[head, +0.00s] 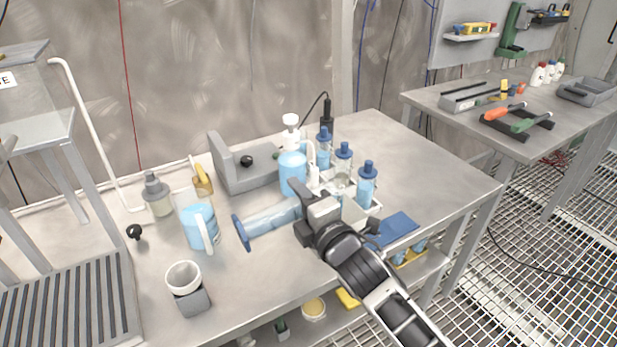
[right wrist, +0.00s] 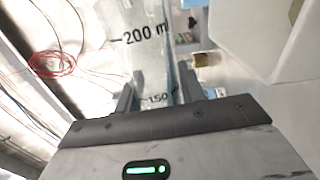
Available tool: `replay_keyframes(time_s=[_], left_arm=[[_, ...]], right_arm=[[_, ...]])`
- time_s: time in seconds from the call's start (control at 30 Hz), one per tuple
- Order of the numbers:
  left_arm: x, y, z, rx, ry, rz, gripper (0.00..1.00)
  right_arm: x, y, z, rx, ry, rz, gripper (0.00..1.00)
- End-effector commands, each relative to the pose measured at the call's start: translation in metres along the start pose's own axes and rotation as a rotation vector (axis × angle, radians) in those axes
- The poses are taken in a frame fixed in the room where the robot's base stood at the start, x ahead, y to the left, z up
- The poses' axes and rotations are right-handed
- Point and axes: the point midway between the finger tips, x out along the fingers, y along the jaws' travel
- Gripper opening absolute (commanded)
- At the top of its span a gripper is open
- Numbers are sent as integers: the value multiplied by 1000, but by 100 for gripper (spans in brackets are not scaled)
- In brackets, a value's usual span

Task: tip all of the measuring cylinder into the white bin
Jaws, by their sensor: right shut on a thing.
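The measuring cylinder (head: 270,221) is tipped nearly onto its side above the bench, its blue foot (head: 241,232) to the left. My right gripper (head: 312,204) is shut on it and hides its mouth end in the head view. In the right wrist view the clear tube (right wrist: 143,45), with its 200 and 150 marks, runs between the fingers (right wrist: 156,88). I cannot tell how much liquid is in it. A white bin (head: 355,213) shows partly behind the gripper; a white wall (right wrist: 240,42) fills the upper right of the wrist view. My left gripper is not in view.
Blue-capped bottles (head: 366,184) stand close behind the gripper. A blue jug (head: 198,228) is left of the cylinder's foot, with a white cup (head: 184,276) in front. A blue mat (head: 395,229) lies to the right. The bench's right side (head: 430,175) is clear.

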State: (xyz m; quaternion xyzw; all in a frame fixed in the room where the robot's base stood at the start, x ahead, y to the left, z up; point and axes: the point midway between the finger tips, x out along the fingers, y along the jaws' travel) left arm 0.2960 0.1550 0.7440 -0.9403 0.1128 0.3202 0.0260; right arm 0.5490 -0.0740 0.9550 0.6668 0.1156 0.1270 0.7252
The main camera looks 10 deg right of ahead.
Motion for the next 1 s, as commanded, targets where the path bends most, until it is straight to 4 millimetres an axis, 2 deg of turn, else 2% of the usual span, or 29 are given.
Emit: replay_keyframes(time_s=[0.03, 0.17, 0.43, 1.0], left_arm=[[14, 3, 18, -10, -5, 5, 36], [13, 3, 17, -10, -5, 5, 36], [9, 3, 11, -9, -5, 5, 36], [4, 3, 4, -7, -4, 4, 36]], right_arm=[[0, -4, 0, 0, 0, 1, 10], [0, -4, 0, 19, 0, 1, 10], [0, -5, 5, 207, -1, 0, 10], [0, -1, 8, 257, 0, -1, 10]])
